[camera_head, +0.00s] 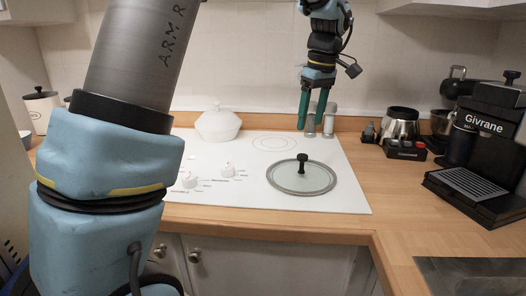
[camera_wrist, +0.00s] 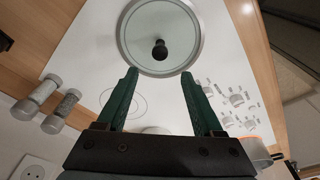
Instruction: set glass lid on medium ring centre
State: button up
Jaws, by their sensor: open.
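The glass lid (camera_head: 287,178) has a grey rim and a black knob (camera_head: 303,160). It lies flat on the front right of the white cooktop (camera_head: 345,198); the ring under it is hidden or not distinguishable. In the wrist view the lid (camera_wrist: 135,45) is at the top, beyond my fingertips, with its knob (camera_wrist: 159,50) between the finger lines. My gripper (camera_head: 313,108) hangs above and behind the lid in the head view, fingers pointing down. It is open and empty, also in the wrist view (camera_wrist: 160,75), and apart from the lid.
A smaller printed ring (camera_head: 274,143) lies bare behind the lid. A white lidded pot (camera_head: 217,123) stands at the back left. Two shakers (camera_head: 329,119) stand behind my fingers. Knobs (camera_head: 228,170) are at the front left.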

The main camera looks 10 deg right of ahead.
jog(key=s+a+f+m, duration=0.1)
jog(key=a+f, duration=0.2)
jog(key=a, duration=0.5)
jog(key=s+a+f+m, duration=0.1)
jog(key=a+f, duration=0.3)
jog(key=a, duration=0.5)
jog(key=s+a+f+m+h, duration=0.1)
jog(key=a+f, duration=0.3)
jog(key=a, duration=0.5)
jog(key=shift+s+a+f+m, duration=0.2)
jog(key=shift+s+m, duration=0.25)
jog(key=shift+m, duration=1.25)
jog(key=s+a+f, duration=0.1)
jog(key=a, duration=0.1)
jog(key=s+a+f, duration=0.1)
jog(key=s, duration=0.1)
jog(key=s+a+f, duration=0.1)
jog(key=s+a, duration=0.1)
jog(key=shift+a, duration=0.3)
jog(key=shift+s+a, duration=0.1)
jog(key=shift+s, duration=0.1)
